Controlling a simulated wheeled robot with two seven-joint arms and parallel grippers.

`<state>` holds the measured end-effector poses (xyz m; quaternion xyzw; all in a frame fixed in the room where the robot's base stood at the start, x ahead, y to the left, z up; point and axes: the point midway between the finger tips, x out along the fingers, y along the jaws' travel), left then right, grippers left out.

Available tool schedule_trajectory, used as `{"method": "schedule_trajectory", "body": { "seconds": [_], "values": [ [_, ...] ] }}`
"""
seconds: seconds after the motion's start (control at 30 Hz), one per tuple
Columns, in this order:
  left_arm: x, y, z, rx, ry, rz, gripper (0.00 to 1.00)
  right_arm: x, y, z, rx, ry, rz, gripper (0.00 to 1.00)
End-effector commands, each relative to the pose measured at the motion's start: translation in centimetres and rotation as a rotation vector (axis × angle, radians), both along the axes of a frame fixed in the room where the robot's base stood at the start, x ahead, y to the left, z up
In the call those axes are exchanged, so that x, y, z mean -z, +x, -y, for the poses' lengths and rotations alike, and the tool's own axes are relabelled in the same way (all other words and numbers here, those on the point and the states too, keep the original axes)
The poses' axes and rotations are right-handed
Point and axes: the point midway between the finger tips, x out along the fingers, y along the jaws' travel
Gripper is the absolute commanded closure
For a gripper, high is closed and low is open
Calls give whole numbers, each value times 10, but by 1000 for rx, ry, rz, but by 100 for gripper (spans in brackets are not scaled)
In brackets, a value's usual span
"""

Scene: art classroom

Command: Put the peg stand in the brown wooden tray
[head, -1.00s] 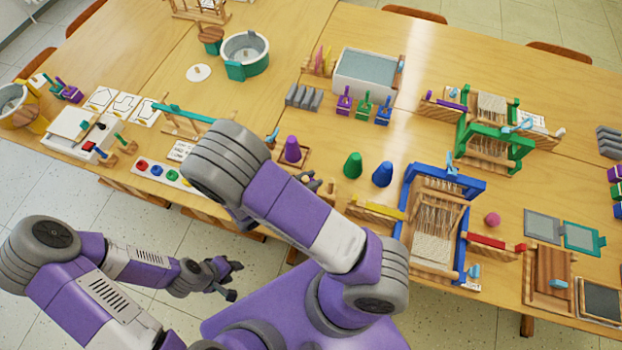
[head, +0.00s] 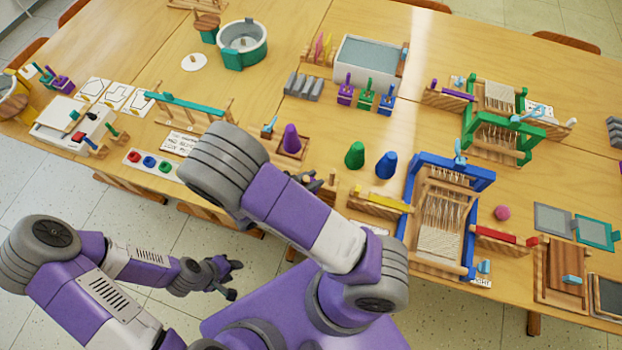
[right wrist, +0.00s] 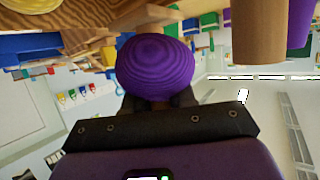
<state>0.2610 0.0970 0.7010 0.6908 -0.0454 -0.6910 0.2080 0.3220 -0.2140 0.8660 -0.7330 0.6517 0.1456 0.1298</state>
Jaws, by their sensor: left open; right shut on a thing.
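My right gripper (head: 319,181) is partly hidden behind its own forearm at the table's near edge in the head view. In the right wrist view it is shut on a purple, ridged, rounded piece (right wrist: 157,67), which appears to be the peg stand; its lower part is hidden. A small brown wooden tray (head: 303,154) lies just beyond this gripper, with a purple cone (head: 291,139) standing in it. My left gripper (head: 228,278) is open and empty, low over the floor, off the table.
A green cone (head: 355,155) and a blue cone (head: 386,165) stand right of the tray. A blue-framed loom (head: 466,240) and a yellow-topped wooden piece (head: 385,204) are further right.

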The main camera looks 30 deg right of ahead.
Motion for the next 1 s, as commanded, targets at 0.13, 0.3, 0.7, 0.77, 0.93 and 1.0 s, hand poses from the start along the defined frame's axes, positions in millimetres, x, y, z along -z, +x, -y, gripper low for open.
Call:
{"method": "schedule_trajectory", "body": {
  "seconds": [0.13, 0.3, 0.7, 0.77, 0.93, 1.0],
  "values": [
    [0, 0, 0, 0, 0, 0, 57, -1, 0, 0, 0, 0, 0, 100],
    [-2, 0, 0, 0, 0, 0, 57, -1, 0, 0, 0, 0, -1, 100],
    [-7, 0, 0, 0, 0, 0, 57, 0, 0, -2, -1, 0, 0, 100],
    [-7, 0, 0, 0, 0, 0, 57, 0, 0, -2, 0, 0, 0, 100],
    [-7, 0, 0, 0, 0, 0, 57, 0, 0, -2, 0, 0, 0, 100],
    [-7, 0, 0, 0, 0, 0, 57, 0, 0, -2, 0, 0, 0, 100]
  ]
}}
